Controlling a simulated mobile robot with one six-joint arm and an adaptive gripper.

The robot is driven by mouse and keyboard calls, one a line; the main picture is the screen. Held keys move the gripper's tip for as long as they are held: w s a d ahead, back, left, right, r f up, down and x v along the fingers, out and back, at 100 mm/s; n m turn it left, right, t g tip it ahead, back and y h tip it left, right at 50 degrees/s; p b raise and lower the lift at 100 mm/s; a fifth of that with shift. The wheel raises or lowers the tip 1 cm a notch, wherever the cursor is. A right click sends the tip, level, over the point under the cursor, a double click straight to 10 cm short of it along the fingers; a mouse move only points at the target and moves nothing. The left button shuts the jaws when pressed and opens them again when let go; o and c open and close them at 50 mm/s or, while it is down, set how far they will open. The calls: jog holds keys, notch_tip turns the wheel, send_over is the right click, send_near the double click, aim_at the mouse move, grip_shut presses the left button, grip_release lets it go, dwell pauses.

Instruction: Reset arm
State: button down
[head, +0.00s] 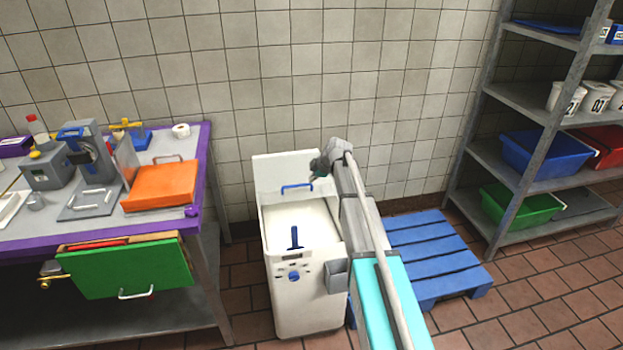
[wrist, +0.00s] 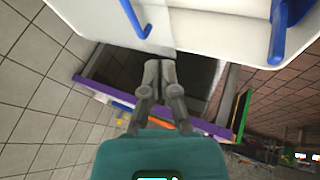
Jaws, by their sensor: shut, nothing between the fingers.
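My gripper (wrist: 160,75) is shut and empty in the wrist view, its two fingers side by side. In the head view my gripper (head: 319,168) is small and dark at the end of my arm, beside the raised back panel of a white machine (head: 335,311). The machine has a blue handle (head: 297,187) on its back panel and a blue lever (head: 295,238) on its top. In the wrist view the white machine (wrist: 215,22) fills the upper part, beyond the fingertips. I cannot tell from these views whether the gripper touches it.
A purple-edged table (head: 207,160) on the left holds an orange box (head: 160,187) and a slicer-like device; a green drawer front (head: 125,270) hangs below. A blue pallet (head: 435,260) lies right of the machine. A grey shelf (head: 500,158) with tubs stands at the right.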

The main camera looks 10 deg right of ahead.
jog(key=shift+s, duration=0.1)
jog(key=s+a+r+m+g+h+p, duration=0.1)
jog(key=s+m, duration=0.4)
jog(key=s, duration=0.7)
jog(key=s+a+r+m+g+h+p, duration=0.1)
jog(key=s+m+p, duration=0.3)
jog(key=s, duration=0.8)
jog(key=s+a+r+m+g+h+p, duration=0.1)
jog(key=s+r+m+g+h+p, duration=0.1)
jog(key=s+m, duration=0.6)
jog(key=s+g, duration=0.1)
jog(key=s, duration=0.3)
jog(key=shift+s+a+r+p, duration=0.25)
jog(key=shift+s+a+p, duration=0.05)
jog(key=shift+a, duration=0.1)
